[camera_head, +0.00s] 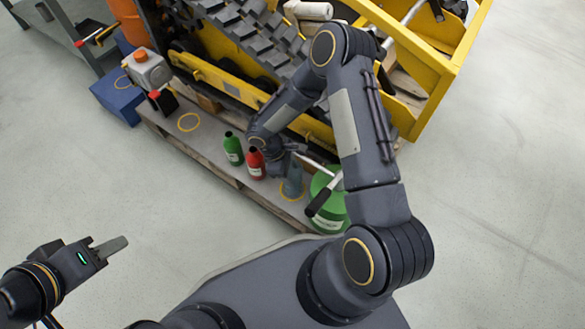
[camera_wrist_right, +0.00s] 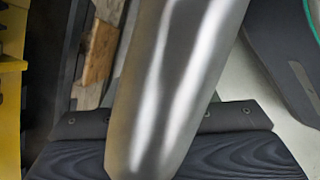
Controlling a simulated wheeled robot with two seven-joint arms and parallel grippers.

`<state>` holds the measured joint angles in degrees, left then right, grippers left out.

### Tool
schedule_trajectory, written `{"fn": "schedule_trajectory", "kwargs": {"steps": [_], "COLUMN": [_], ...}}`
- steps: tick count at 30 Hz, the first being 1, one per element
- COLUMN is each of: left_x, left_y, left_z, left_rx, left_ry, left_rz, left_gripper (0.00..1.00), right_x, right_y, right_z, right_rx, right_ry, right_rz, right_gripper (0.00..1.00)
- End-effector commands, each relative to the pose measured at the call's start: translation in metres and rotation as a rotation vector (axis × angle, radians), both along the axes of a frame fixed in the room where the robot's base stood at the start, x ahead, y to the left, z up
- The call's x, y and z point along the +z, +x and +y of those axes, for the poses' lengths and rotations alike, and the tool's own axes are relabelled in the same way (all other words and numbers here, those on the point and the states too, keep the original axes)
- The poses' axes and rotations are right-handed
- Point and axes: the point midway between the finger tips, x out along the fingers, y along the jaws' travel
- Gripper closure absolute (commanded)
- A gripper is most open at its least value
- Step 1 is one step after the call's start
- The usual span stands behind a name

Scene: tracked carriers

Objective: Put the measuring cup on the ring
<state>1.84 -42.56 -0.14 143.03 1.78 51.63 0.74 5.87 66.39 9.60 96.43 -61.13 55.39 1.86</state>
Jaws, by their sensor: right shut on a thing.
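The measuring cup (camera_head: 293,182) looks like a small blue-grey vessel in the head view, partly hidden by my right arm. A shiny grey metal body, which I take to be the cup (camera_wrist_right: 180,80), fills the middle of the wrist view. My right gripper (camera_head: 286,166) is shut on it; its fingers are mostly hidden in the head view. A yellow ring (camera_head: 283,196) shows around the cup's lower end; I cannot tell whether the cup touches the surface. My left gripper (camera_head: 110,247) is empty at lower left, far from the cup; its finger gap is unclear.
A red bottle (camera_head: 256,164) and a green bottle (camera_head: 233,149) stand just left of the cup. A green container (camera_head: 331,214) and a black-handled tool (camera_head: 318,202) are just right. Another yellow ring (camera_head: 189,122) lies empty on the board. The yellow tracked machine (camera_head: 225,84) stands behind.

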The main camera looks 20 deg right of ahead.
Motion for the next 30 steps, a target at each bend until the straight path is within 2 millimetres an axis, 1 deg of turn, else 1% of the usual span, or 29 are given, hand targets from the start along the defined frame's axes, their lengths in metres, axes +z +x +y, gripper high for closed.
{"fn": "schedule_trajectory", "kwargs": {"steps": [5, 6, 10, 18, 22, 26, 30], "left_x": [-0.004, -0.003, -0.003, -0.002, 0.004, 0.014, 0.026], "left_y": [0.0, 0.0, 0.0, 0.0, 0.0, 0.0, 0.0], "left_z": [0.0, 0.0, 0.0, 0.0, 0.0, 0.0, 0.0], "left_rx": [0.0, 0.0, 0.0, 0.0, 0.0, 0.0, 0.0], "left_ry": [0.0, 0.0, 0.0, 0.0, 0.0, 0.0, 0.0], "left_rz": [0.0, 0.0, 0.0, 0.0, 0.0, 0.0, 0.0], "left_gripper": [0.64, 0.64, 0.64, 0.64, 0.64, 0.64, 0.64], "right_x": [-0.004, -0.003, -0.003, -0.002, 0.006, 0.028, 0.058], "right_y": [0.0, 0.0, 0.0, 0.0, 0.001, 0.007, 0.014], "right_z": [-0.001, 0.0, -0.001, 0.0, 0.001, 0.007, 0.017], "right_rx": [-0.001, -0.001, -0.001, -0.001, -0.001, 0.001, 0.001], "right_ry": [-0.001, -0.001, -0.001, -0.001, -0.001, -0.002, -0.001], "right_rz": [0.0, 0.0, 0.0, 0.0, -0.001, -0.004, -0.004], "right_gripper": [0.83, 0.44, 0.27, 0.27, 0.27, 0.27, 0.27]}}
